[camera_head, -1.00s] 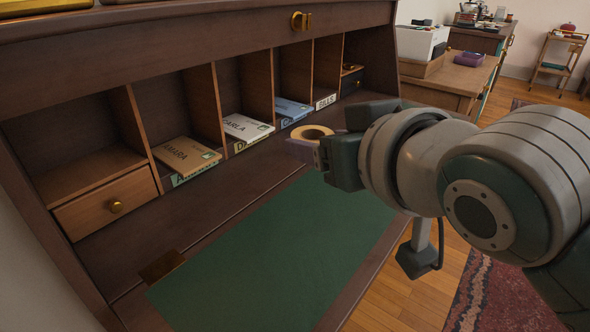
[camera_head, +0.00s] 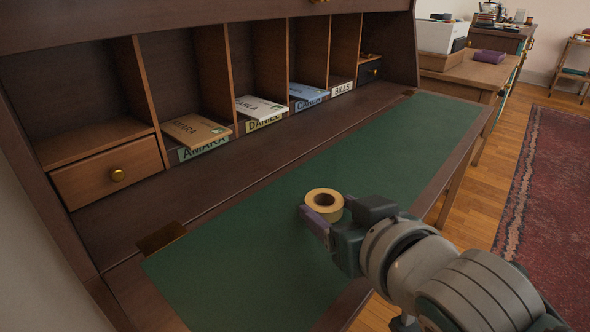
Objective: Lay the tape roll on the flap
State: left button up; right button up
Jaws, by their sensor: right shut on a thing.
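A small yellowish tape roll (camera_head: 324,201) with a dark hole lies flat, face up, between the fingertips of my right gripper (camera_head: 326,214). The gripper is shut on it, with a purple-grey finger on its near left side. My left gripper is not in view.
Behind the flap are pigeonholes with name labels, holding a tan envelope (camera_head: 196,130), a white envelope (camera_head: 261,108) and a blue one (camera_head: 308,92). A small drawer (camera_head: 108,172) is at left. The rest of the green surface is clear.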

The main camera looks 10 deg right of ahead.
jog(key=shift+f, duration=0.1)
jog(key=o, duration=1.3)
jog(key=shift+s+r, duration=0.2)
jog(key=shift+r, duration=0.1)
jog(key=s+d+g+p, duration=0.1)
jog(key=s+d+g, duration=0.1)
jog(key=s, duration=0.6)
jog(key=s+d+r+g+h+p, duration=0.1)
jog(key=s+g, duration=0.3)
jog(key=s, duration=0.4)
jog(key=s+d+r+g+p, duration=0.1)
jog(key=s+d+g+p, duration=0.1)
jog(key=s, duration=0.7)
jog(key=shift+s+d+r+g+h, duration=0.15)
jog(key=shift+d+g+h, duration=0.15)
jog(key=shift+d+g, duration=0.55)
